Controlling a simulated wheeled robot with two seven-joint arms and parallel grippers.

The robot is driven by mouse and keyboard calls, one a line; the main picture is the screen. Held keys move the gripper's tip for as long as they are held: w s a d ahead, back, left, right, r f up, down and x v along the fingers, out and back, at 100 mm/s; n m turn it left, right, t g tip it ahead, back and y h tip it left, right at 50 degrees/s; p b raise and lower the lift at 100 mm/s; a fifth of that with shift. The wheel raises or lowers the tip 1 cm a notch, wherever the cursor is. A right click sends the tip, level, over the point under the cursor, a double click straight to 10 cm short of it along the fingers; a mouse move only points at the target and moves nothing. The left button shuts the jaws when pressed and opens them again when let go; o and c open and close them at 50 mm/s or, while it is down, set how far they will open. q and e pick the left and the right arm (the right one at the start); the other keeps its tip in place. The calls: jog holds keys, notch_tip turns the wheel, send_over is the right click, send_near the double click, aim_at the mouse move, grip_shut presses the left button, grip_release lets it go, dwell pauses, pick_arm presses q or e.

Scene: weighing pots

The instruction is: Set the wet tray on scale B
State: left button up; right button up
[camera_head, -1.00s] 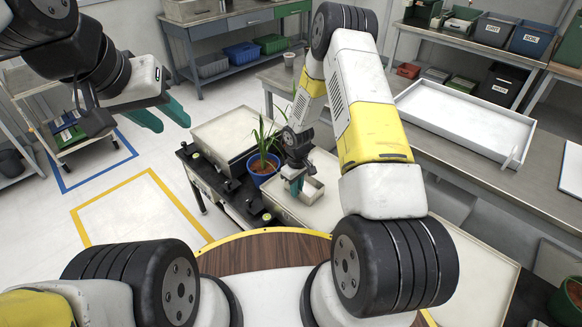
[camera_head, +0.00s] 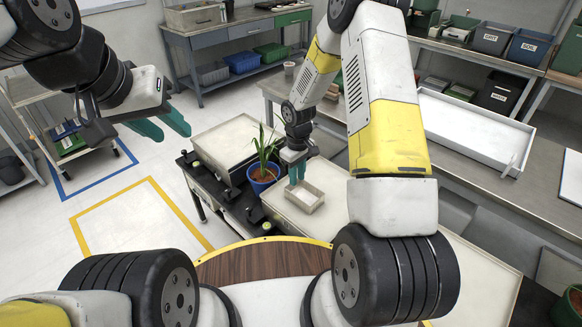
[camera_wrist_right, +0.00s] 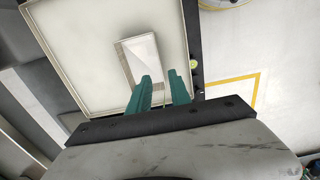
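A small off-white tray (camera_head: 311,204) rests on a pale flat-topped scale (camera_head: 337,180) on the dark bench, right of a potted plant. In the right wrist view the tray (camera_wrist_right: 128,62) lies on the scale plate (camera_wrist_right: 85,45). Whether the tray is wet cannot be told, and no letter on the scale is readable. My right gripper (camera_head: 297,175) points down at the tray's far-left edge. In the wrist view its teal fingers (camera_wrist_right: 162,76) are apart, with a gap between them. My left gripper (camera_head: 164,121) is open and empty, over the floor at the upper left.
A plant in a blue pot (camera_head: 262,181) stands left of the tray. Another pale flat-topped scale (camera_head: 227,138) is behind it. A large white tray (camera_head: 470,125) lies on the grey bench at right. The yellow-outlined floor patch (camera_head: 140,222) at left is clear.

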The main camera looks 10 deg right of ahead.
jog(key=s+d+r+m+t, duration=0.1)
jog(key=s+r+m, duration=0.15)
jog(key=r, duration=1.05)
jog(key=s+d+r+m+t, duration=0.15)
jog(key=s+r, duration=0.25)
jog(key=r, duration=0.8)
jog(key=s+r+m+t+y, duration=0.1)
jog(key=s+r+t, duration=0.1)
jog(key=s+r, duration=0.4)
jog(key=s+r+m+t+y, duration=0.1)
jog(key=s+r, duration=0.5)
jog(key=s, duration=0.6)
jog(key=shift+m+t, duration=0.35)
jog(key=shift+m, duration=0.15)
